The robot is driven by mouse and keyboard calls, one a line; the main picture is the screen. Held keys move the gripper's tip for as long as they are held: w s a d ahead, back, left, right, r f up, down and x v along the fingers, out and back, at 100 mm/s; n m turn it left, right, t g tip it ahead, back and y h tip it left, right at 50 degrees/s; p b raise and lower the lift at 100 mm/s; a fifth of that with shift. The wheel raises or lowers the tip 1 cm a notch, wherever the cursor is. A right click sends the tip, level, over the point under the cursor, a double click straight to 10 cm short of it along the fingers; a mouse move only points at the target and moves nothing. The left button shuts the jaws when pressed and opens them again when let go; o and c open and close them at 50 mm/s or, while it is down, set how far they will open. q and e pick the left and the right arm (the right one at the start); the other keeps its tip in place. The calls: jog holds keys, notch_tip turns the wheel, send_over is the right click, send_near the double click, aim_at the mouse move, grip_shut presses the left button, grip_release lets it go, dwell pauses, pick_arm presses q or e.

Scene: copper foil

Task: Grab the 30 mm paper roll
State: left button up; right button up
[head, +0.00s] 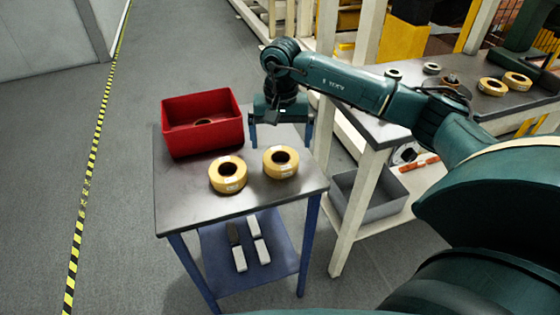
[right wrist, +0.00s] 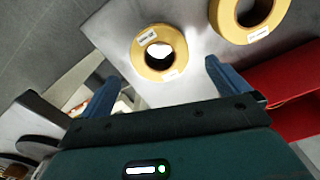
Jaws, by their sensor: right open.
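Two yellow paper rolls lie flat on the small metal-topped table (head: 185,200): a left roll (head: 228,175) and a right roll (head: 281,162). Both carry white labels too small to read, so I cannot tell which is 30 mm. My right gripper (head: 281,134) points down, open and empty, just behind the right roll. In the right wrist view, the right roll (right wrist: 142,57) lies ahead of the open fingers (right wrist: 162,74), apart from them, and the left roll (right wrist: 230,20) is partly cut off. My left gripper is out of view.
A red bin (head: 203,141) with a roll inside stands at the table's back left. A second table (head: 510,97) at right holds several rolls, with a grey bin (head: 375,204) below. White and dark blocks lie on the blue lower shelf (head: 278,268). The front tabletop is clear.

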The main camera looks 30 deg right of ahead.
aim_at(281, 156)
jog(key=shift+s+f, duration=0.1)
jog(key=shift+f, duration=2.9)
jog(key=shift+c, duration=0.4)
jog(key=c, duration=1)
jog(key=shift+r, duration=0.1)
